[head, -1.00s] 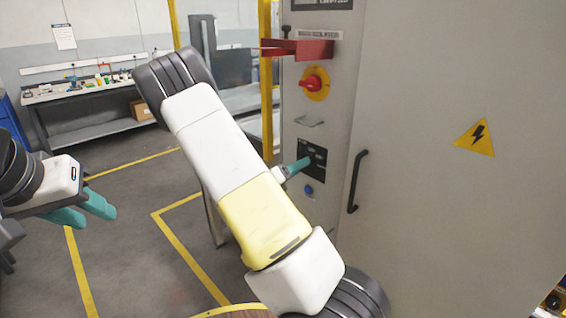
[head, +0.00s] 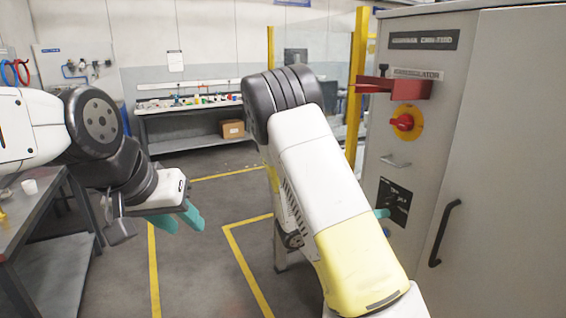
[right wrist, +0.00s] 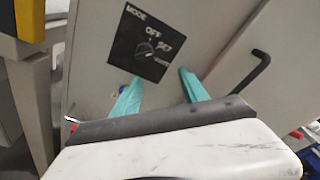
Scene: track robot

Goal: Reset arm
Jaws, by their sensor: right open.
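My right arm crosses the middle of the head view and hides most of my right gripper; a teal fingertip (head: 381,213) shows beside the cabinet's black mode panel (head: 394,202). In the right wrist view my right gripper (right wrist: 155,88) is open and empty, its two teal fingers apart in front of the panel. The panel's small knob (right wrist: 146,48) is above and between the fingertips, not held. My left gripper (head: 190,217) hangs at the left of the head view, over the floor, with its teal fingers close together; its opening is unclear.
The grey cabinet (head: 505,150) fills the right, with a red rotary isolator switch (head: 403,122), a red bracket (head: 405,87) and a black door handle (head: 444,233). A workbench (head: 190,105) stands at the back. A grey table (head: 30,215) stands left. Yellow-lined floor between is clear.

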